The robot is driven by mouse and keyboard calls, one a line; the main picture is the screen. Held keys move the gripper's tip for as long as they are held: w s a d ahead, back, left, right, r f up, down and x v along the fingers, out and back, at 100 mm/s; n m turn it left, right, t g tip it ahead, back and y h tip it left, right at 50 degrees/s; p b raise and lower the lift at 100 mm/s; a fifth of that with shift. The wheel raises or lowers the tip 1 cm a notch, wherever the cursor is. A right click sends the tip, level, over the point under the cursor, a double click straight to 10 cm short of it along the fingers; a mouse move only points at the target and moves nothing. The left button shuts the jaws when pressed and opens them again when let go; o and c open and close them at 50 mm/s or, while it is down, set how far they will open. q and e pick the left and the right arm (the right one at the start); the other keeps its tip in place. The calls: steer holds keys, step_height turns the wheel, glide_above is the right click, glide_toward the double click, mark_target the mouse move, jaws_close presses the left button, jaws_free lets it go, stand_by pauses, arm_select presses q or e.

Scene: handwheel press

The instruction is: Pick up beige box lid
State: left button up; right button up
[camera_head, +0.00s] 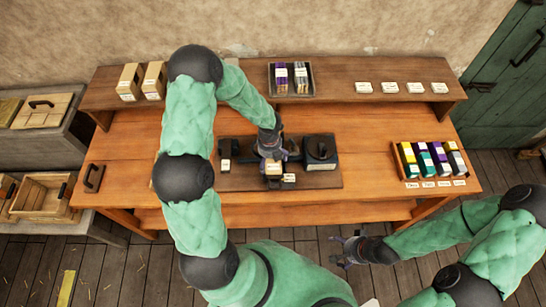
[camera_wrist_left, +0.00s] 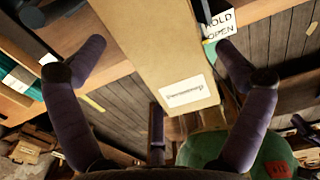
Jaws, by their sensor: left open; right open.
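A small beige box (camera_head: 273,168) sits at the press on the table in the head view, partly under my left gripper (camera_head: 270,147). In the left wrist view a long beige box (camera_wrist_left: 155,45) with a white label lies between the spread purple fingers of the left gripper (camera_wrist_left: 160,55). Clear gaps show on both sides, and neither finger visibly touches it. I cannot tell the lid from the box body. My right gripper (camera_head: 348,251) is open and empty in front of the table, at the lower right.
The press (camera_head: 320,152) stands on a dark board. Two beige boxes (camera_head: 130,82) stand on the back shelf, left of a grey tray (camera_head: 290,64). A rack of coloured packs (camera_head: 432,160) is at the right. A "HOLD OPEN" sign (camera_wrist_left: 220,25) is beside the box.

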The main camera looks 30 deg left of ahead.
arm_select(q)
steer(key=shift+s, duration=0.1)
steer(key=c, duration=1.1)
steer(key=shift+o, duration=0.2)
steer(key=shift+r, duration=0.15)
